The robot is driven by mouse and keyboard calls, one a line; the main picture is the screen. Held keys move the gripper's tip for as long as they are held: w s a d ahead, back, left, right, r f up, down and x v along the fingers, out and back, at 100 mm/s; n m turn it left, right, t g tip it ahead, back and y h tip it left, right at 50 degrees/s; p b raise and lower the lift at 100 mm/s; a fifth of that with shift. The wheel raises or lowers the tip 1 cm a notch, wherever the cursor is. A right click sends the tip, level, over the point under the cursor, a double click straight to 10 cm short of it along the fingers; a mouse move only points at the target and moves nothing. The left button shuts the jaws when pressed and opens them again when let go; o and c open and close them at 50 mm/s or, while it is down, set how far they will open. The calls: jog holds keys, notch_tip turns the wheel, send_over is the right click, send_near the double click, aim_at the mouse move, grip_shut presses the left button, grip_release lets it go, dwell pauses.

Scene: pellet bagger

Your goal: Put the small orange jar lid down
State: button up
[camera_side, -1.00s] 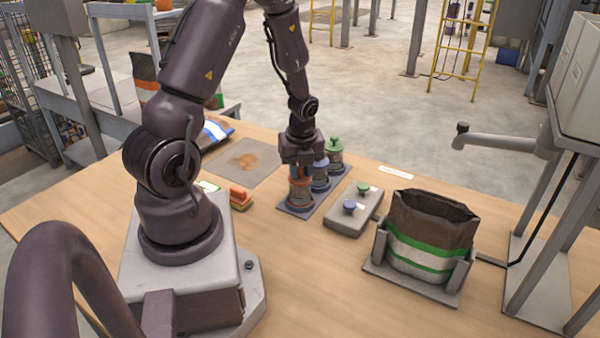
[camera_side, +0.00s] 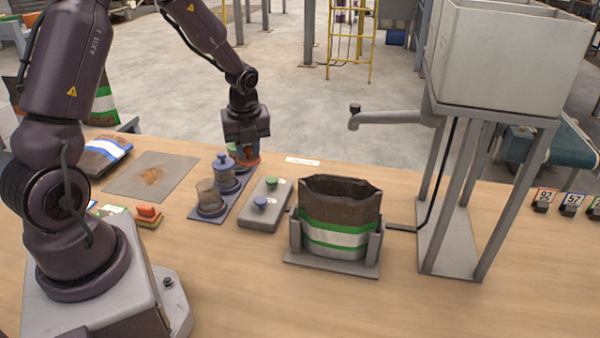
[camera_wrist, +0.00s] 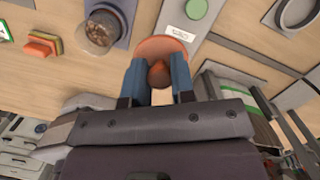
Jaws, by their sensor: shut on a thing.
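My gripper (camera_side: 247,152) is shut on the small orange jar lid (camera_side: 246,163). In the wrist view the lid (camera_wrist: 165,46) is a round orange disc, and its knob (camera_wrist: 158,75) is between the blue fingers. An open jar (camera_side: 209,194) with brown contents stands at the near end of the jar tray (camera_side: 205,217); it also shows in the wrist view (camera_wrist: 101,28). The lid is behind and to the right of this jar, apart from it. Whether the lid touches the table is unclear.
A blue-lidded jar (camera_side: 224,172) and a partly hidden green-lidded jar (camera_side: 232,150) stand beside the gripper. A grey button box (camera_side: 262,219) is in front of it. A brown bag (camera_side: 341,215) stands in a holder at right. A white label (camera_side: 302,161) lies on clear table.

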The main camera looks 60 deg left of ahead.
jog(key=w+m, duration=0.1)
jog(key=w, duration=0.6)
send_over(306, 172)
jog(key=s+d, duration=0.1)
jog(key=shift+m, duration=0.3)
notch_tip(306, 172, down, 9)
jog(key=shift+f, duration=0.1)
jog(key=shift+w+a+f, duration=0.15)
jog(key=shift+w+f, duration=0.2)
jog(key=shift+f, duration=1.6)
jog(key=shift+f, duration=0.15)
jog(key=o, duration=0.9)
